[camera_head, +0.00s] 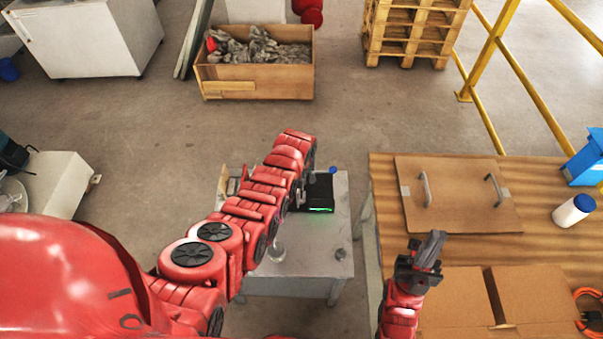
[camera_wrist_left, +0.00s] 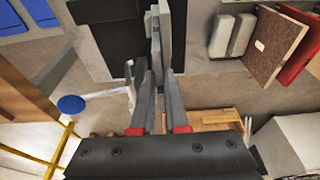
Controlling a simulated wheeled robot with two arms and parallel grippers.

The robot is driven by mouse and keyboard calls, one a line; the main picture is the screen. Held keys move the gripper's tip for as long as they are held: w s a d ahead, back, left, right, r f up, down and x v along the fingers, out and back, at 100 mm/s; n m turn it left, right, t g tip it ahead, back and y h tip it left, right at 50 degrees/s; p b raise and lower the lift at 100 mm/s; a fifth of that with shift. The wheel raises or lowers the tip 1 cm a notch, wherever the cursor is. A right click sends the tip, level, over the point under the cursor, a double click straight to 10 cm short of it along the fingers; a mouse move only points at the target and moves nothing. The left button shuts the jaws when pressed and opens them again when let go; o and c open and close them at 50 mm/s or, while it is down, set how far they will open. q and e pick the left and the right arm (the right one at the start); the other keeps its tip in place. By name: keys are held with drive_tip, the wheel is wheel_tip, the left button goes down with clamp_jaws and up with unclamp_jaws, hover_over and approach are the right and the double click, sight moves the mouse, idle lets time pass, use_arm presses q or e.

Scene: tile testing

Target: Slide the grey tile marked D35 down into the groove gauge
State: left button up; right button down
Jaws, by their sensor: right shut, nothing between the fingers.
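My left gripper (camera_wrist_left: 160,72) is closed around a light grey tile (camera_wrist_left: 164,22), seen nearly edge-on in the left wrist view. No marking on it is readable. In the head view my left arm hides most of this gripper and the tile. A small light grey upright piece (camera_wrist_left: 130,82) stands left of the fingers; I cannot tell whether it is the groove gauge. My right gripper (camera_head: 430,247) is shut and empty, raised in front of the wooden table, away from the tile.
A grey table (camera_head: 312,265) carries a black device (camera_head: 320,192) with a green light, and a blue disc (camera_wrist_left: 71,104) on a pale arm. A wooden table (camera_head: 382,185) at right holds a brown board (camera_head: 455,205) with two handles. Tiles (camera_wrist_left: 275,42) stand at the wrist view's upper right.

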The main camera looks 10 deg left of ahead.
use_arm(q)
drive_tip(key=o, duration=0.5)
drive_tip(key=shift+r, duration=0.15)
drive_tip(key=shift+v, duration=0.75)
drive_tip(key=v, duration=1.5)
drive_tip(key=shift+s+r, duration=0.15)
drive_tip(key=shift+r, duration=0.15)
drive_tip(key=shift+f, duration=0.1)
